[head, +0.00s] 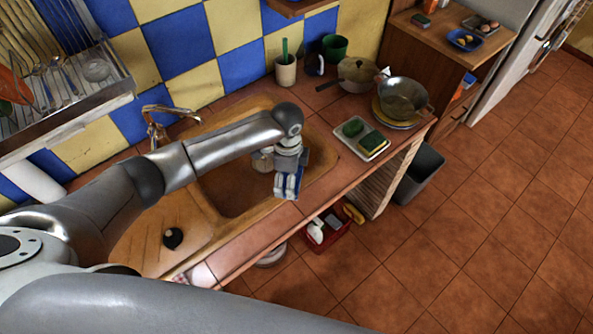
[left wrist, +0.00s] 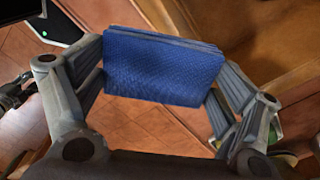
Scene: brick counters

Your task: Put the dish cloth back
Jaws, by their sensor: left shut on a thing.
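The dish cloth (head: 290,185) is a folded blue cloth with some white showing in the head view. My left gripper (head: 289,168) is shut on it and holds it near the front right edge of the sink (head: 235,195). In the left wrist view the cloth (left wrist: 162,68) is a flat blue textured bundle between the two fingers of the gripper (left wrist: 160,82). Brown tiles show below it there.
A white tray (head: 375,154) with green sponges lies on the counter right of the sink. A pot (head: 357,75), a metal bowl (head: 402,97) and a cup (head: 286,72) stand behind. A red bin (head: 328,232) with items sits below the counter. A dish rack (head: 70,85) hangs at left.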

